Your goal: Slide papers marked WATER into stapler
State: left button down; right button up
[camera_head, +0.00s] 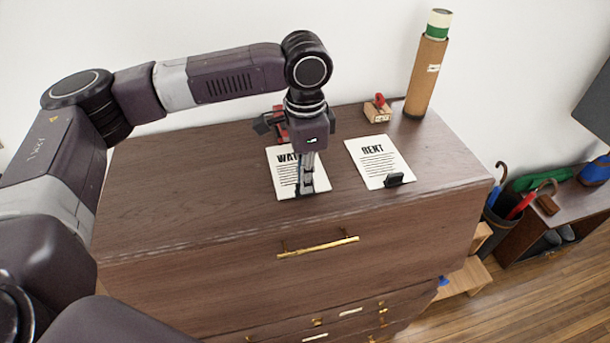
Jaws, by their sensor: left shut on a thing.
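The papers marked WATER (283,173) lie on top of the wooden dresser, near its front edge. My left gripper (306,186) points down over their right front part and is shut at a dark clip-like piece on their front edge. The fingers hide part of the print and most of that piece. A red thing (279,122), perhaps the stapler, stands just behind the papers. My gripper hides much of it, so I cannot tell its shape. My right gripper is not in view.
Papers marked RENT (378,160) lie to the right, with a black clip (395,180) at their front edge. A small wooden block with a red top (378,109) and a tall cardboard tube (426,75) stand behind. The dresser top (180,185) is clear on the left.

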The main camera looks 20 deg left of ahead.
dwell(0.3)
pick_arm(q)
jog(key=c, duration=2)
grip_release()
jog(key=shift+f, duration=0.1)
notch_tip(320, 180, up, 6)
jog(key=p, duration=0.7)
jog(key=shift+r, duration=1.05)
